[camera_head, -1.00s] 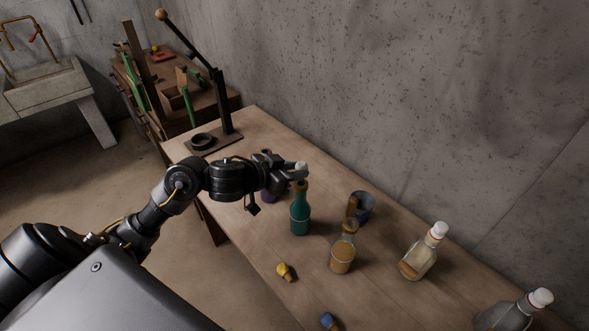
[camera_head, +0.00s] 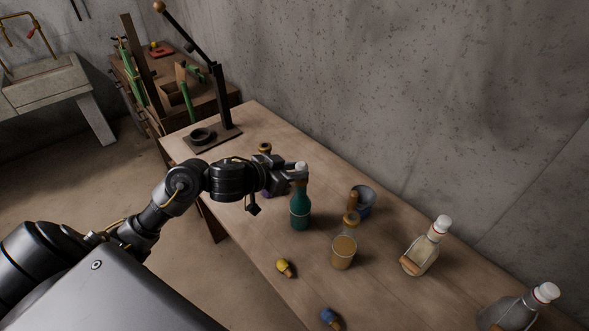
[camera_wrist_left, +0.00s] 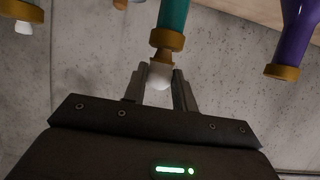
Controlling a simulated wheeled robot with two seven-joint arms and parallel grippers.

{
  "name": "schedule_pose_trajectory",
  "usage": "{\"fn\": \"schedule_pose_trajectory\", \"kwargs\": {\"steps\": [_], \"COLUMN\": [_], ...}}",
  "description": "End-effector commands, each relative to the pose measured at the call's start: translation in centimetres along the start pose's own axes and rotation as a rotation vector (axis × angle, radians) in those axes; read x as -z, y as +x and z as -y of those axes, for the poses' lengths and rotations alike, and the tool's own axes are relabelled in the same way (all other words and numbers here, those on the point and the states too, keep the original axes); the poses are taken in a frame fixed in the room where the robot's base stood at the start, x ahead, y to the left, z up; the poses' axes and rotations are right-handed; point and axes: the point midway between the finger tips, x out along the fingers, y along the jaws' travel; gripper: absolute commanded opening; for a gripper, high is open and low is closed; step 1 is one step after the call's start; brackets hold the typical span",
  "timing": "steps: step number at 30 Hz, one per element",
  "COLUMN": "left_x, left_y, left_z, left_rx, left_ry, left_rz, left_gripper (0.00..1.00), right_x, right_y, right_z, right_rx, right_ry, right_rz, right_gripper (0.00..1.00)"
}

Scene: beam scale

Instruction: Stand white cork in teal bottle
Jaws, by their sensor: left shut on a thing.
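The teal bottle (camera_head: 300,213) stands upright on the wooden table, with a gold collar at its mouth. My left gripper (camera_head: 300,172) is at the bottle's top, shut on the white cork (camera_head: 302,166). In the left wrist view the white cork (camera_wrist_left: 158,77) sits between the fingertips (camera_wrist_left: 160,82). Its tan lower part meets the gold mouth of the teal bottle (camera_wrist_left: 167,40), in line with it; how deep it goes is hidden. My right gripper is out of view.
A purple bottle (camera_wrist_left: 293,35) stands close beside, partly behind my gripper in the head view. An amber-filled bottle (camera_head: 344,250), a grey cup (camera_head: 366,200), a yellow cork (camera_head: 284,267) and a blue cork (camera_head: 329,317) are nearby. Two white-capped bottles stand further right.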

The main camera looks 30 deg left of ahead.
Motion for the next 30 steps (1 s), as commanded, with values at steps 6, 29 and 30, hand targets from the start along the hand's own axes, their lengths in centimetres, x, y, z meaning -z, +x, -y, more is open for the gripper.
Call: {"fn": "schedule_pose_trajectory", "kwargs": {"steps": [6, 29, 30], "left_x": [-0.36, -0.33, -0.33], "left_y": [0.15, 0.14, 0.14], "left_z": [0.00, 0.00, 0.00], "left_rx": [0.000, 0.000, 0.000], "left_ry": [0.000, 0.000, 0.000], "left_rz": [0.000, 0.000, 0.000], "left_gripper": [0.06, 0.67, 0.72], "right_x": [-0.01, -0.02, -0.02], "right_y": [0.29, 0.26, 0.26], "right_z": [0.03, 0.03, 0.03], "right_rx": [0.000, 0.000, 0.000], "right_ry": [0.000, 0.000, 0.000], "right_rz": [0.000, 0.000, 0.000], "right_gripper": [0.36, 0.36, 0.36]}}
